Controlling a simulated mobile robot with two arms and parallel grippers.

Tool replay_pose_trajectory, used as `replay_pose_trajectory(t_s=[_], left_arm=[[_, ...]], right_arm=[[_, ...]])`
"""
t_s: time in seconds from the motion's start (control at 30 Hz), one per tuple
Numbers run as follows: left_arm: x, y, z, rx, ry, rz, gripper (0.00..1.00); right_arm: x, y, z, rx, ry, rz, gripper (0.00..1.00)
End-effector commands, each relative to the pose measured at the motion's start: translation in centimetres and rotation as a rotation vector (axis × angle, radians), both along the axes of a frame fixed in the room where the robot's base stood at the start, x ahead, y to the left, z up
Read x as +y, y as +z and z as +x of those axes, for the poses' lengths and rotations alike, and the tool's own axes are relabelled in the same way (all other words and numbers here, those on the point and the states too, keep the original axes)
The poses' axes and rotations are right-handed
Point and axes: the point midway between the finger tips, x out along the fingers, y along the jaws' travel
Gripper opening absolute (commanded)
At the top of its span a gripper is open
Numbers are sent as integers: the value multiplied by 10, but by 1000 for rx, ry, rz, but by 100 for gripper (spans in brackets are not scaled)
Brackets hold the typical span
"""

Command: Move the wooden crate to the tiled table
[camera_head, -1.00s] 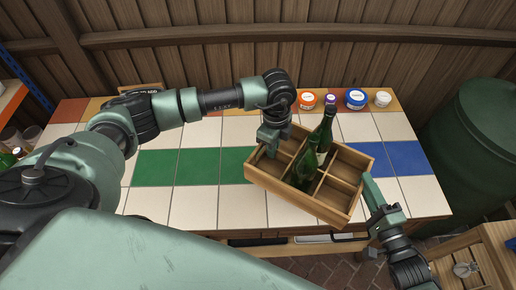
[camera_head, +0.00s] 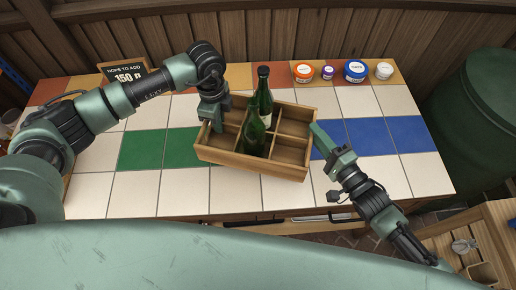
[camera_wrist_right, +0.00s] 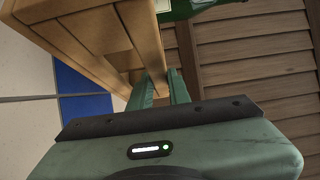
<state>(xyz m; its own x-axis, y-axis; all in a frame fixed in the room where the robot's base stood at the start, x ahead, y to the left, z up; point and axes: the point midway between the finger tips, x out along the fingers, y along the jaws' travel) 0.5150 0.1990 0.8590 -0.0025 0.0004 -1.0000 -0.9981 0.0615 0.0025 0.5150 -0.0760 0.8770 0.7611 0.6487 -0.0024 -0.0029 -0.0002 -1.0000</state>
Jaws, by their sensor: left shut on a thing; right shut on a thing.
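The wooden crate (camera_head: 250,166) is over the middle of the tiled table (camera_head: 185,190) in the head view, turned slightly. It has several compartments, and two green bottles stand in it, one behind (camera_head: 263,84) and one in front (camera_head: 254,135). My left gripper (camera_head: 216,122) is shut on the crate's left end wall. My right gripper (camera_head: 318,132) is shut on its right end wall; in the right wrist view, the crate's wall (camera_wrist_right: 90,35) runs into my right gripper's fingers (camera_wrist_right: 158,88). I cannot tell whether the crate's base touches the tiles.
Several tubs, among them an orange one (camera_head: 303,72) and a blue one (camera_head: 355,70), stand along the table's back edge. A small black sign (camera_head: 129,75) stands at back left. A green barrel (camera_head: 480,120) is at right. Tiles left of the crate are clear.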

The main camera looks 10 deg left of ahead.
Motion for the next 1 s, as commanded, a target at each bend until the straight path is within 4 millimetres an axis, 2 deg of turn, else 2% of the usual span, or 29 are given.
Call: replay_pose_trajectory(t_s=[0.03,0.37,1.0], left_arm=[[0,2,0,-1,-2,0,0],[0,-3,0,0,-2,0,0],[0,-37,0,0,-2,0,0]], right_arm=[[-1,5,2,-8,-2,4,0],[-1,0,3,-7,-3,5,0],[-1,-34,2,-7,-3,5,0]])
